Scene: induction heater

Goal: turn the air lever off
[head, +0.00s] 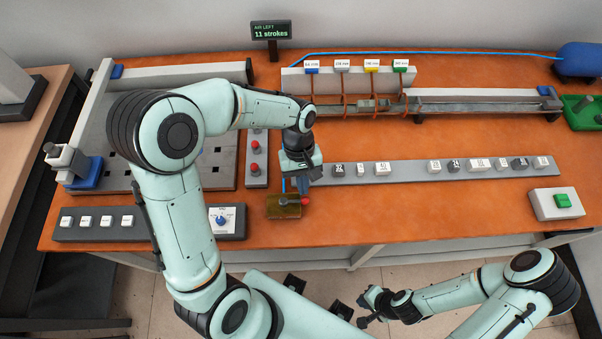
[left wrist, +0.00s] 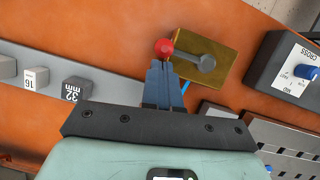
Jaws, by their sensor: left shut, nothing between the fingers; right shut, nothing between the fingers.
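The air lever is a grey lever with a red knob (head: 306,201) on a brass block (head: 284,211) near the table's front edge. In the left wrist view the red knob (left wrist: 164,46) is at the tip of my left gripper (left wrist: 160,68), and the lever lies across the brass block (left wrist: 205,50) to the right. My left gripper (head: 300,184) is shut and empty, pointing down beside the knob; I cannot tell whether it touches. My right gripper (head: 366,310) is shut and empty, low in front of the table and away from the lever.
A grey strip with several labelled blocks (head: 400,171) runs right of the lever. A control box with a blue dial (head: 221,220) stands to the left. A sign (head: 271,30) reads "AIR LEFT 11 strokes".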

